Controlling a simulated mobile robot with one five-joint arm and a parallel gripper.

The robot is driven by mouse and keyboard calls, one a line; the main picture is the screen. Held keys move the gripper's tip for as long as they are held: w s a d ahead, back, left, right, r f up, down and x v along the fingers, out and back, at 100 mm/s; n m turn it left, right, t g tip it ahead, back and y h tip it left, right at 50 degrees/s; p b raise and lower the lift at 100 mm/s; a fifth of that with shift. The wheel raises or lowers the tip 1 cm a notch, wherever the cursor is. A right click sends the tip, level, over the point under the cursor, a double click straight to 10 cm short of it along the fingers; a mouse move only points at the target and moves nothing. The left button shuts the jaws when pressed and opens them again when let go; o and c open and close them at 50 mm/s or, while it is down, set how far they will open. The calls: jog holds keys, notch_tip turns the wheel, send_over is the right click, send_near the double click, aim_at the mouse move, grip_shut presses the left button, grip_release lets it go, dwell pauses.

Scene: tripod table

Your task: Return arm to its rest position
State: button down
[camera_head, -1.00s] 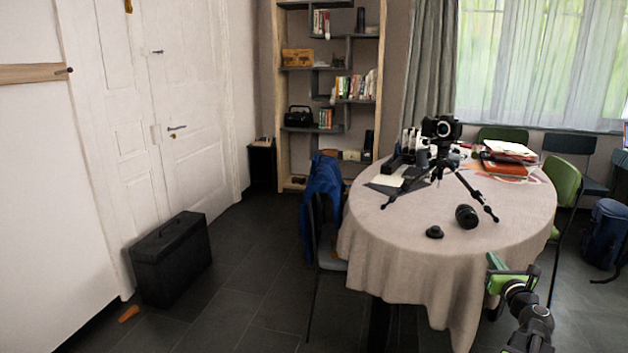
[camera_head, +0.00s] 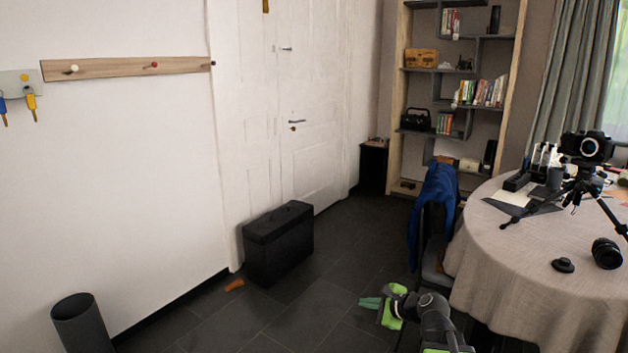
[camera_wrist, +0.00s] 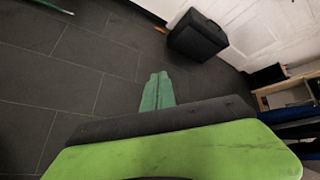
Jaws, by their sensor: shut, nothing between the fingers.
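My gripper (camera_head: 370,303) shows at the lower middle of the head view, at the end of my green and black arm, over the dark floor left of the table. In the wrist view its green fingers (camera_wrist: 157,92) are together with nothing between them. They point out over bare floor tiles. The arm looks bent, with the gripper held to the left of the arm's visible links. The lower part of the arm is cut off by the picture's bottom edge.
The round table (camera_head: 520,262) with a camera on a tripod (camera_head: 586,150) stands at right. A chair with a blue jacket (camera_head: 433,205) is close beyond my gripper. A black case (camera_head: 278,243) stands by the wall, a dark bin (camera_head: 82,325) at lower left.

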jog(key=s+a+f+n+g+h, duration=0.1)
jog(key=s+a+f+n+g, duration=0.3)
jog(key=s+a+f+n, duration=0.3)
jog(key=s+d+f+n+g+h, duration=0.4)
jog(key=s+d+n+g+h, duration=0.3)
jog(key=s+n, duration=0.4)
notch_tip(320, 180, up, 31)
jog(key=w+t+y+p, duration=0.1)
jog(key=p, duration=3)
jog(key=shift+w+d+n, duration=0.15)
jog(key=shift+n, duration=0.25)
jog(key=shift+r, duration=0.1)
